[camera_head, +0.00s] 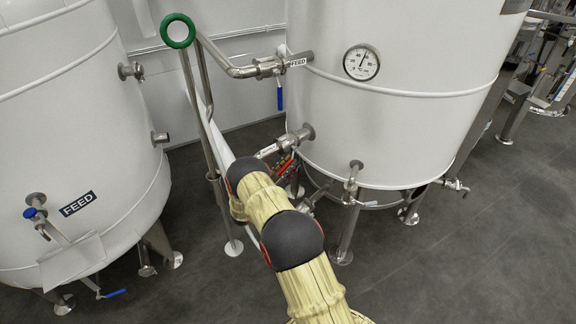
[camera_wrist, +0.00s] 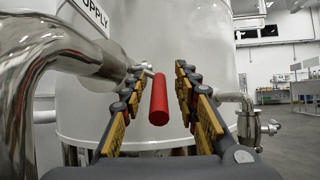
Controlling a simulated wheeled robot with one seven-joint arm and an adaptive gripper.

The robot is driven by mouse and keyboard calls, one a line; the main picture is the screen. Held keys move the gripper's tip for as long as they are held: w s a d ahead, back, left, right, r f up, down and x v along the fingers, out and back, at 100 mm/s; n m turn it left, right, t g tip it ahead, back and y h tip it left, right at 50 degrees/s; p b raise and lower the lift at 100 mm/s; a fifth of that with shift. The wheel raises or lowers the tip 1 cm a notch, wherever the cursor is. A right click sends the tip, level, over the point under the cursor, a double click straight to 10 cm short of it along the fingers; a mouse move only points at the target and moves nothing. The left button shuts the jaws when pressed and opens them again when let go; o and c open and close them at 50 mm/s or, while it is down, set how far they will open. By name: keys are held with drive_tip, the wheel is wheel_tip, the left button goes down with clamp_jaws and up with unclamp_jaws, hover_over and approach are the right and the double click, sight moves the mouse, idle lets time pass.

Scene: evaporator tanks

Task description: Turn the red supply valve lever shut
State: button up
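The red supply valve lever (camera_wrist: 159,100) shows in the wrist view as a red cylindrical handle between the two fingers of my gripper (camera_wrist: 160,105). The fingers stand apart on either side, with a visible gap to the handle on both sides. In the head view a bit of red (camera_head: 285,164) shows by the valve at the lower left of the right tank, just beyond my arm. My arm hides most of the gripper and lever there.
The right white tank (camera_head: 400,115) stands behind the lever and carries a dial gauge (camera_head: 361,62). A thick steel pipe (camera_wrist: 35,65) runs close at the left of the wrist view. Floor (camera_head: 480,240) is open at right.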

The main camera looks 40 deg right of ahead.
drive_tip(key=shift+a+f, duration=0.3)
drive_tip(key=shift+a, duration=0.1)
drive_tip(key=shift+w+a, duration=0.15)
drive_tip(key=shift+a, duration=0.2)
drive_tip(key=w+a, duration=0.1)
drive_tip(key=a, duration=1)
drive_tip(key=shift+a, duration=0.2)
drive_tip(key=shift+c, duration=0.4)
